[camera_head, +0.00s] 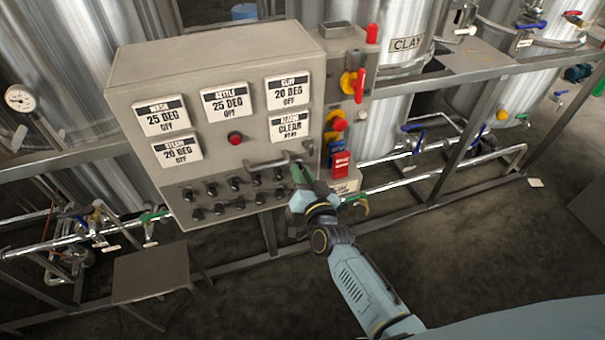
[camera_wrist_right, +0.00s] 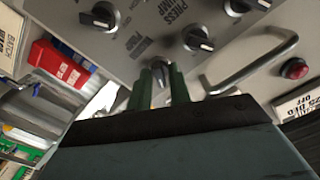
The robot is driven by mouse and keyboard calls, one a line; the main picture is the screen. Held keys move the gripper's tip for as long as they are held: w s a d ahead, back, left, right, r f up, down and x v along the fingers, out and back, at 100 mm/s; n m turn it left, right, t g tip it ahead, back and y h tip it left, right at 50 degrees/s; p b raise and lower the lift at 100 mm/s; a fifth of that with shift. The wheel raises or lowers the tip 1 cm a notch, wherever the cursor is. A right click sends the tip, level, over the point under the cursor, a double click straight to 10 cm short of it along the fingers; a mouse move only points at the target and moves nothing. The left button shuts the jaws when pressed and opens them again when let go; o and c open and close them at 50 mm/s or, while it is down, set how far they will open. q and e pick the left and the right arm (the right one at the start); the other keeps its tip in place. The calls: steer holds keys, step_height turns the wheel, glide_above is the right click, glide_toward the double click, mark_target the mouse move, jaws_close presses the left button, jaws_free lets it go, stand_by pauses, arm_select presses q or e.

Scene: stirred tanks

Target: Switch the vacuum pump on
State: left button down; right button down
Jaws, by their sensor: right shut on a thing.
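A grey control panel (camera_head: 232,150) stands in the middle of the head view, with rows of black rotary knobs (camera_head: 235,184) along its lower part. My right gripper (camera_head: 299,172) is at the panel's lower right corner. In the right wrist view, its green fingers (camera_wrist_right: 160,88) are shut on a black knob (camera_wrist_right: 160,69). The label by this knob appears tilted, and its lower word looks like PUMP; the rest is hard to read. The fingers hide part of the knob, so its setting cannot be told. My left gripper is not in view.
A metal handle (camera_wrist_right: 255,65) juts from the panel close to the fingers. A red lamp (camera_wrist_right: 295,68) and other knobs (camera_wrist_right: 198,38) are nearby. A red box (camera_head: 341,164) hangs right of the panel. Steel tanks (camera_head: 400,90) and pipes stand behind.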

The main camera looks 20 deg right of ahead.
stand_by(0.3)
steer(key=c, duration=1.5)
jaws_free()
steer(key=shift+s, duration=0.15)
steer(key=s, duration=1.3)
steer(key=shift+s+d, duration=0.1)
steer(key=shift+d, duration=0.1)
steer(key=s+f+n+g+y+b, duration=0.15)
steer(key=s+f+n+g, duration=0.35)
steer(key=f, duration=1)
steer(key=s+f+g+b, duration=0.3)
steer(key=s+f, duration=0.5)
steer(key=f, duration=0.7)
steer(key=s+d+f+n+g+b, duration=0.1)
steer(key=s+d+f+g, duration=0.2)
steer(key=s+f, duration=0.2)
steer(key=s+d+f+n+g+h+b, duration=0.1)
steer(key=s+d+f+g, duration=0.2)
steer(key=s+f, duration=0.3)
steer(key=s+d+f+n+g+h+b, duration=0.1)
steer(key=s+d+f+g, duration=0.2)
steer(key=s, duration=1)
step_height(320, 180, down, 3)
steer(key=shift+s+f, duration=0.1)
steer(key=shift+s, duration=0.05)
